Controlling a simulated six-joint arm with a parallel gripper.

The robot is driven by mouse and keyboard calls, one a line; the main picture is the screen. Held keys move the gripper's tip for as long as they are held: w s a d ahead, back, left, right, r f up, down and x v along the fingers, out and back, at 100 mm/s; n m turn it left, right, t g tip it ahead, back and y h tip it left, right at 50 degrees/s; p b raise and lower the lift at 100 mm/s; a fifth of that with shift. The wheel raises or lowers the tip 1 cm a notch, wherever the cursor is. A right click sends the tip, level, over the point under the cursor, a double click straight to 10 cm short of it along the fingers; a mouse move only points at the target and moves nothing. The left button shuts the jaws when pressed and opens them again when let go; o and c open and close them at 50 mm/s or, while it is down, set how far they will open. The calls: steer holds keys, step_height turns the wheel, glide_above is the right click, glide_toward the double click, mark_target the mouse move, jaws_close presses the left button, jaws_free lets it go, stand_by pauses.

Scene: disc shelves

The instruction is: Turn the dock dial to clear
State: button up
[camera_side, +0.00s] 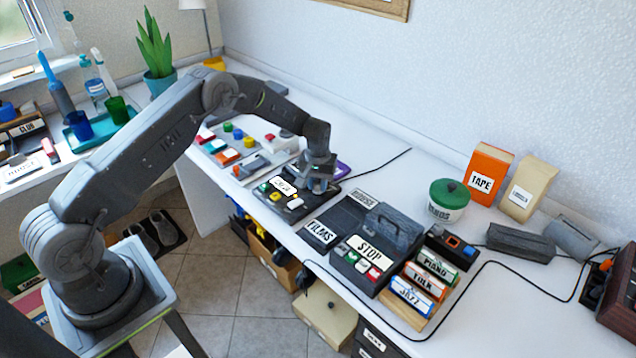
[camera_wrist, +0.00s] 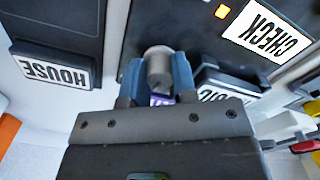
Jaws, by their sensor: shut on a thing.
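The dial (camera_wrist: 158,66) is a short grey metal cylinder standing up from a dark panel, the dock (camera_wrist: 195,25). My gripper (camera_wrist: 157,86) has its two blue fingers shut on the dial, one on each side. In the side view my gripper (camera_side: 319,182) points down at the right part of the dark dock (camera_side: 273,205). The dock has a white CHECK label (camera_wrist: 267,38) and a small lit amber lamp (camera_wrist: 222,12). Another white label (camera_wrist: 222,92) is partly hidden behind a finger. The dial's pointer mark cannot be made out.
A dark unit with a HOUSE label (camera_wrist: 53,71) lies beside the dock. A player with a STOP label (camera_side: 369,252) and disc cases (camera_side: 425,280) stand right of it. Coloured blocks (camera_side: 230,140) lie behind. A purple thing (camera_side: 342,170) sits close to my gripper.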

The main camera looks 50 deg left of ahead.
mark_target(318, 182)
steer(key=m, duration=0.6)
stand_by(0.6)
steer(key=o, duration=0.9)
steer(key=shift+r, duration=0.1)
steer(key=shift+r, duration=3.95)
